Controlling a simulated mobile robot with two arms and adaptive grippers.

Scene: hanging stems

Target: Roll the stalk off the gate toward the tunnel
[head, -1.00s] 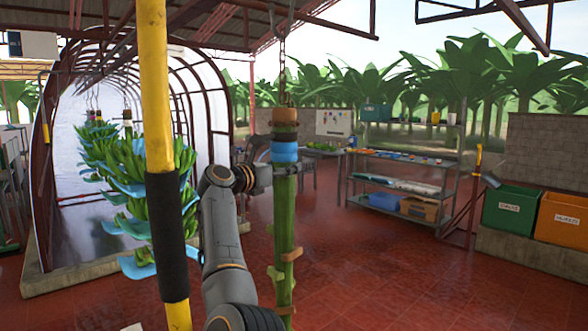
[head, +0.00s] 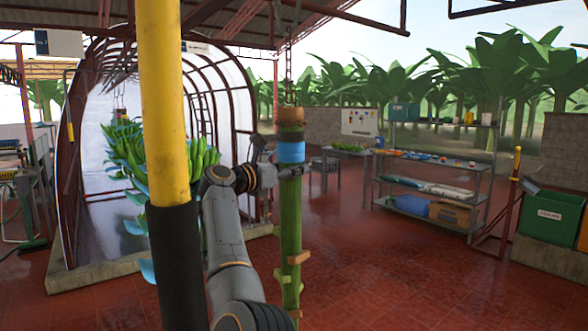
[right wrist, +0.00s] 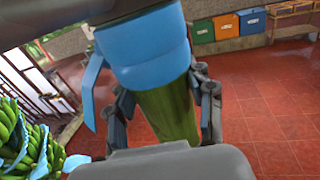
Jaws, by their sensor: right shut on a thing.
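The stalk (head: 291,218) is a bare green stem with brown stubs, hanging upright from a chain in the middle of the head view. A blue band (head: 291,152) wraps it near its brown top. My right gripper (head: 276,174) is shut on the stalk just below the blue band. In the right wrist view the fingers (right wrist: 165,105) lie on both sides of the green stem (right wrist: 168,112), under the blue band. The tunnel (head: 72,165) is an arched frame with pale sheeting at the left. I cannot make out the gate clearly. My left gripper is not in view.
A bunch of green bananas with blue sheets (head: 135,150) hangs at the tunnel. A yellow post with a black sleeve (head: 163,90) stands close in front. A metal shelf (head: 430,190) and a green bin (head: 548,218) stand at the right. Red floor lies open between.

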